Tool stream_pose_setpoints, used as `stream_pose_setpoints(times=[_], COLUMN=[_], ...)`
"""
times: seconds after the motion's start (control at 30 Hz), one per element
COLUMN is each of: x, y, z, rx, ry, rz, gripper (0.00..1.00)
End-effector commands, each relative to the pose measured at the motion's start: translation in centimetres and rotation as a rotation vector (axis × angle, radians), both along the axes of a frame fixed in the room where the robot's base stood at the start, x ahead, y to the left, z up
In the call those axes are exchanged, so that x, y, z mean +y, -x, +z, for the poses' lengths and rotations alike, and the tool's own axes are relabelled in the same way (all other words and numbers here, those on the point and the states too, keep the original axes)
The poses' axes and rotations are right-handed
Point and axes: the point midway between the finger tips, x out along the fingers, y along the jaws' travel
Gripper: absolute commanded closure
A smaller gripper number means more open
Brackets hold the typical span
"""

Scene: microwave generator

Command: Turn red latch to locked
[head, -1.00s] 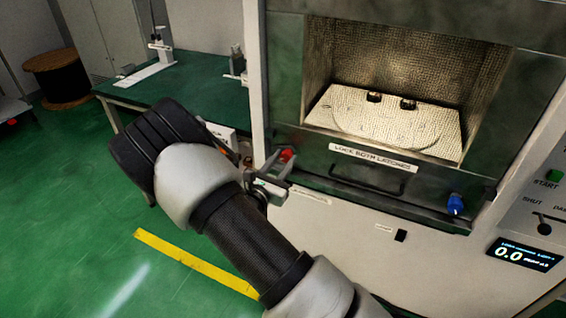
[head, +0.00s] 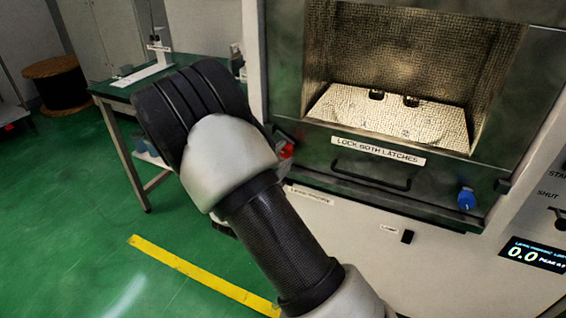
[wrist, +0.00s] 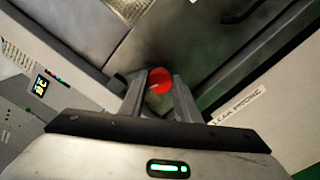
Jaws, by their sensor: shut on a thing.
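The red latch (wrist: 160,80) shows in the wrist view between the tips of my gripper (wrist: 161,88). The two fingers are shut on it, one on each side. In the head view only a small part of the red latch (head: 287,150) shows, at the lower left corner of the oven front. My arm hides most of it and the gripper there. The exact angle of the latch is hard to tell. The blue latch (head: 466,198) is at the lower right of the front. A label reading "LOCK BOTH LATCHES" (head: 378,150) is between them.
A dark handle (head: 372,177) sticks out below the label. The lit chamber (head: 400,70) above holds a pale plate with small dark items. A green-topped table (head: 125,90) stands behind my arm at left. The green floor with a yellow stripe (head: 200,277) is clear.

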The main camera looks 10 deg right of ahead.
Motion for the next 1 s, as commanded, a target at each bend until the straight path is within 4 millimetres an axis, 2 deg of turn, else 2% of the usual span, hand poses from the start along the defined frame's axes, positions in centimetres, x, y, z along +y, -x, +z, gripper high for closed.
stream_pose_setpoints(times=[0.3,0.87,0.9,0.97,1.0], x=[0.02,0.04,0.04,0.03,0.04], y=[0.05,0.05,0.05,0.04,0.03], z=[-0.21,-0.06,-0.06,-0.06,-0.06], rx=[-0.070,-0.084,-0.084,-0.084,-0.084], ry=[-0.099,-0.119,-0.119,-0.119,-0.118], rz=[0.000,0.000,0.000,0.000,0.000], gripper=[0.93,0.93,0.64,0.54,0.52])
